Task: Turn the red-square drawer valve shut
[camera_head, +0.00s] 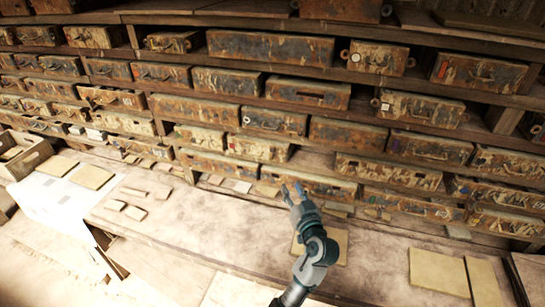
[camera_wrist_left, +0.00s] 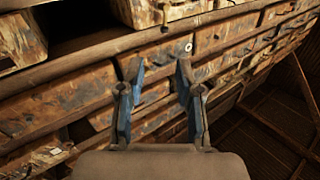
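Many rust-stained drawers fill the wall of shelves. A drawer at the upper right (camera_head: 485,74) carries a small reddish mark at its left end. I cannot tell whether this is the red square, and no valve is clear on it. My left gripper (camera_head: 289,188) is in front of a low middle drawer (camera_head: 325,187), well below and left of the marked drawer. In the left wrist view, its two blue fingers (camera_wrist_left: 158,72) are spread apart with nothing between them. A round light ring (camera_wrist_left: 188,46) shows on a drawer just beyond the right fingertip. My right gripper is not in view.
The workbench (camera_head: 200,225) runs below the drawers, with several flat tan tiles (camera_head: 440,273) at the right and small pieces (camera_head: 133,212) at the left. An open wooden box (camera_head: 25,158) stands at the far left. Shelf ledges stick out between drawer rows.

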